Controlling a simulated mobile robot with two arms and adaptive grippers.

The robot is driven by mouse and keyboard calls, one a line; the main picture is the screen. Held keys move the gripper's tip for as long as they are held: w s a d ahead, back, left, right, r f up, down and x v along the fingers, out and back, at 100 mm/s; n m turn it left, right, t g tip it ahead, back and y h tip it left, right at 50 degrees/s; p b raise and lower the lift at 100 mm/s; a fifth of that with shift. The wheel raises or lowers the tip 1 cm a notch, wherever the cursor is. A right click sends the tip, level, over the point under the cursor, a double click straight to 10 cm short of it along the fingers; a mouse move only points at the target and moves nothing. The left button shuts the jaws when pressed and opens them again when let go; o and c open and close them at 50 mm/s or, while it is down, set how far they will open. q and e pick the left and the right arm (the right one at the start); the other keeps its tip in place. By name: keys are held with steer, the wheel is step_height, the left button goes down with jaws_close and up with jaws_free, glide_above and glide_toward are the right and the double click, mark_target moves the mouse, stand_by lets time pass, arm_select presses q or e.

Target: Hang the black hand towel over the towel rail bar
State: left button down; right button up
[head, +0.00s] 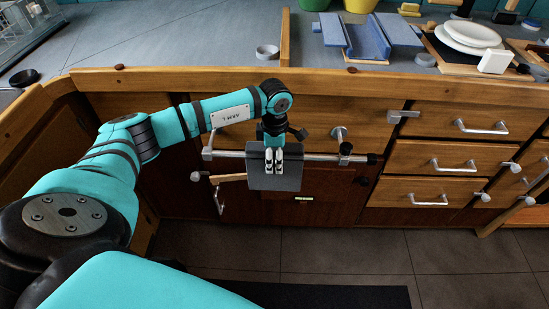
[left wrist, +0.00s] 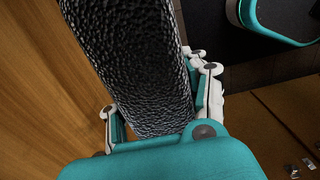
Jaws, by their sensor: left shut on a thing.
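The black hand towel (head: 287,181) is a dark, roughly square panel at the cabinet front in the head view. The towel rail bar (head: 322,157) is a horizontal metal bar that shows on both sides of the towel; its middle is hidden by it. I cannot tell whether the towel lies over the bar or only in front of it. My left gripper (head: 270,165) is shut on the towel, in front of the bar. In the left wrist view the towel's coarse black weave (left wrist: 140,60) runs between the fingers (left wrist: 155,125). My right gripper is not in view.
The wooden counter edge (head: 330,85) runs above the rail. A round knob (head: 339,133) and a wooden-handled thing (head: 228,177) are close to the rail. Drawers with metal handles (head: 455,165) are at right. A white plate stack (head: 468,38) stands on the counter. Dark floor tiles (head: 330,255) lie below.

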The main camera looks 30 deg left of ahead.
arm_select(q)
steer(key=shift+f, duration=0.1)
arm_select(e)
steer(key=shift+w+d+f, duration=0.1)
arm_select(q)
steer(key=c, duration=0.6)
jaws_free()
steer(key=shift+r, duration=0.3)
step_height(320, 180, up, 7)
steer(key=shift+r, duration=0.25)
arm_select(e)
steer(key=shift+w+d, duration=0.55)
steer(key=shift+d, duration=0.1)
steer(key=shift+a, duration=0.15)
